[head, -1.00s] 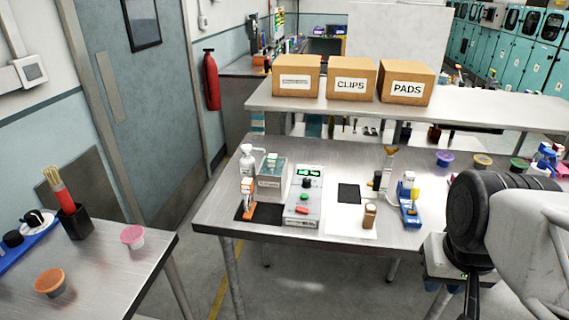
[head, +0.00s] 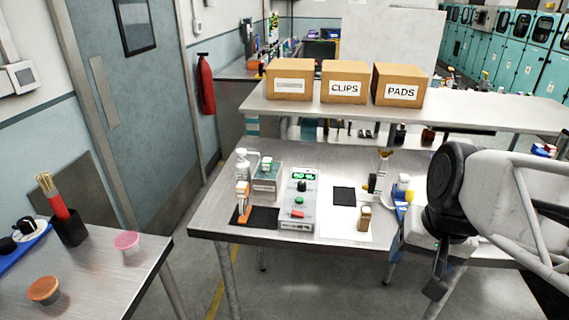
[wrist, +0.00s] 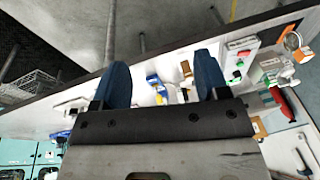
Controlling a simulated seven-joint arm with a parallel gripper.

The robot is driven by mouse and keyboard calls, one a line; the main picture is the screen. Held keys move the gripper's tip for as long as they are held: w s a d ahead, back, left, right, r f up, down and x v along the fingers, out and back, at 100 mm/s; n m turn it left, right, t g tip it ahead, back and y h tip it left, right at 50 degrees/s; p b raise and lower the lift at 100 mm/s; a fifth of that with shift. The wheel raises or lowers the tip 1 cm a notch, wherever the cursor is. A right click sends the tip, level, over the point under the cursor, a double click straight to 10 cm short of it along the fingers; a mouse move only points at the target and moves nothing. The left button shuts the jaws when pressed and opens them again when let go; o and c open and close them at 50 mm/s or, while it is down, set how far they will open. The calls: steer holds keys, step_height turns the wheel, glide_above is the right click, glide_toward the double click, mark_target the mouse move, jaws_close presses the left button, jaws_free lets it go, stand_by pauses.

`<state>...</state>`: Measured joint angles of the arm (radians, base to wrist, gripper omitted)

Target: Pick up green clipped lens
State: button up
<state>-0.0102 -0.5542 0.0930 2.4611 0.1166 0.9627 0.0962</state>
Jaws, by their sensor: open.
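I cannot make out a green clipped lens for certain in either view. An orange clip (head: 244,206) with a pale piece at its top stands on a black mat at the left of the steel workbench (head: 210,222). A grey-green box (head: 267,180) with a small white and green item (head: 267,163) on top stands behind it; that item is too small to identify. My gripper (wrist: 160,60) is open and empty, its two blue fingers wide apart in the wrist view. In the head view it hangs at the bench's right front, away from these items.
A control box (head: 298,205) with a green display stands mid-bench. A black square (head: 344,196), a small brown-and-white piece (head: 364,218) and a blue-and-white device (head: 402,188) are to its right. Cardboard boxes (head: 344,82) stand on the shelf behind. My arm hides the bench's right side.

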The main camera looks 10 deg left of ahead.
steer(key=w+a+m+g+y, duration=0.1)
steer(key=w+a+m+y, duration=0.1)
steer(key=w+a, duration=0.3)
steer(key=w+a+m+g+y, duration=0.1)
steer(key=w+a+m+y, duration=0.15)
steer(key=w, duration=0.55)
steer(key=m+y, duration=0.8)
steer(key=m, duration=0.4)
glide_toward(271, 160)
steer(key=shift+n+h, duration=0.25)
steer(key=x, duration=0.2)
steer(key=s+x, duration=0.1)
steer(key=x, duration=0.1)
steer(key=shift+a+r, duration=0.1)
steer(key=shift+a, duration=0.25)
steer(key=shift+w+a+f, duration=0.3)
steer(key=shift+w+a, duration=0.05)
steer(key=shift+w, duration=0.1)
steer(key=shift+x, duration=1.25)
steer(key=shift+a, duration=0.15)
